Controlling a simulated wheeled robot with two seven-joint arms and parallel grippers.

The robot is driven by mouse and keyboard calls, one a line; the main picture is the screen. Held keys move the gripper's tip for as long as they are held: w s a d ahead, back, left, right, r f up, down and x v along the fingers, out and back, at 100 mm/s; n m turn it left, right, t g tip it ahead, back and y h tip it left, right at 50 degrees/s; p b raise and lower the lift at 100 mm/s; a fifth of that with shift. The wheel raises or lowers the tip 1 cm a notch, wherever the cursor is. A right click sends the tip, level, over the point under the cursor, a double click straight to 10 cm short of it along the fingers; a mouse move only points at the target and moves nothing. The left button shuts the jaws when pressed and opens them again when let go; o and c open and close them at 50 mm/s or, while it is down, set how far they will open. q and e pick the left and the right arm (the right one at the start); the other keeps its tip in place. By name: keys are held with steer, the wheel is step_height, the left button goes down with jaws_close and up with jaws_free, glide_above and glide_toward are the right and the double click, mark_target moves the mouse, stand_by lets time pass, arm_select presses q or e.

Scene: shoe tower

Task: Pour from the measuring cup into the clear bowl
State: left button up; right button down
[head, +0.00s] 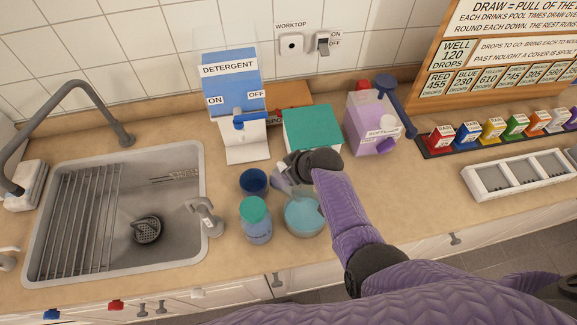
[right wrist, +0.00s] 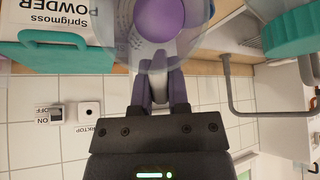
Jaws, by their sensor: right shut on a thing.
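The clear bowl (head: 304,228) stands on the worktop with teal liquid in it. My right gripper (head: 290,167) is just above and behind the bowl, shut on the clear measuring cup (head: 281,182). The cup is partly hidden by the gripper and seems tilted over the bowl's back-left rim; I cannot tell whether liquid is flowing. In the right wrist view the fingers (right wrist: 160,88) grip the see-through cup (right wrist: 127,50), with a round purple patch showing in or through it. My left gripper is not in view.
A dark blue cup (head: 253,182) and a jar with a teal lid (head: 256,220) stand left of the bowl. Behind are a teal-topped box (head: 312,130), a detergent dispenser (head: 233,110) and a lilac softener container (head: 372,125). The sink (head: 100,250) lies left.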

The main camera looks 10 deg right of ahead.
steer(key=shift+s+d+f+t+y+b, duration=0.3)
steer(key=shift+s+f+t+y+b, duration=0.25)
steer(key=shift+t+b, duration=0.25)
steer(key=shift+s+d+f+t+y+b, duration=0.2)
steer(key=shift+t+y+b, duration=0.15)
steer(key=shift+t+b, duration=0.4)
steer(key=shift+s+d+f+t+y+b, duration=0.35)
steer(key=shift+s+t+y+b, duration=0.25)
steer(key=shift+b, duration=1.6)
steer(key=shift+w+r, duration=0.1)
steer(key=shift+r, duration=0.05)
steer(key=shift+t+b, duration=0.25)
steer(key=shift+b, duration=0.05)
steer(key=shift+s+d+b, duration=0.2)
steer(key=shift+s+b, duration=0.15)
steer(key=shift+b, duration=0.4)
steer(key=shift+s+t+y+b, duration=0.1)
steer(key=shift+t+y+b, duration=0.2)
steer(key=shift+t, duration=0.1)
steer(key=shift+r, duration=0.1)
